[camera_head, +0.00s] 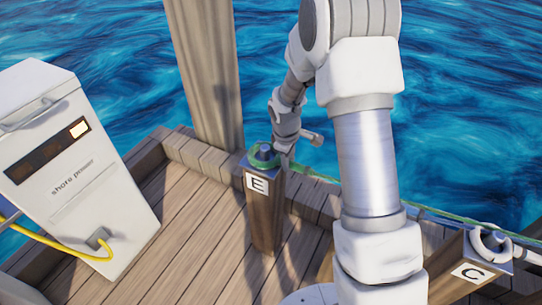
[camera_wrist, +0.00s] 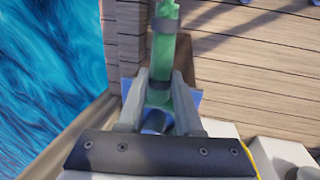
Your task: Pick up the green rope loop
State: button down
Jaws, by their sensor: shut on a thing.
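The green rope loop (camera_head: 262,158) is at the top of the wooden post marked E (camera_head: 265,215), around its blue-grey top piece. I cannot tell if the loop is raised off the post. My gripper (camera_head: 284,148) is at the right side of the loop, above the post. In the wrist view my gripper (camera_wrist: 160,92) has its two fingers on either side of the green rope (camera_wrist: 164,50), shut on it. The fingers and the gripper body hide part of the loop and the post top.
A green line (camera_head: 430,211) runs right from post E along the dock edge. A post marked C (camera_head: 455,265) with a pale rope loop (camera_head: 487,243) stands at lower right. A white shore power box (camera_head: 75,165) with a yellow cable (camera_head: 45,242) stands left. A tall wooden piling (camera_head: 205,75) rises behind.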

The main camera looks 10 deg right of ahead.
aim_at(290, 161)
jog(key=shift+r+p, duration=0.3)
jog(key=shift+r, duration=0.3)
jog(key=r+p, duration=0.1)
jog(key=r, duration=0.2)
jog(key=shift+d+r+p, duration=0.2)
jog(key=shift+r+p, duration=0.15)
jog(key=shift+r, duration=0.05)
jog(key=s+d+r+p, duration=0.4)
jog(key=s+d+r, duration=0.3)
jog(key=d, duration=0.2)
notch_tip(290, 161, up, 8)
jog(key=p, duration=0.7)
jog(key=shift+w+f, duration=0.15)
jog(key=shift+f, duration=0.05)
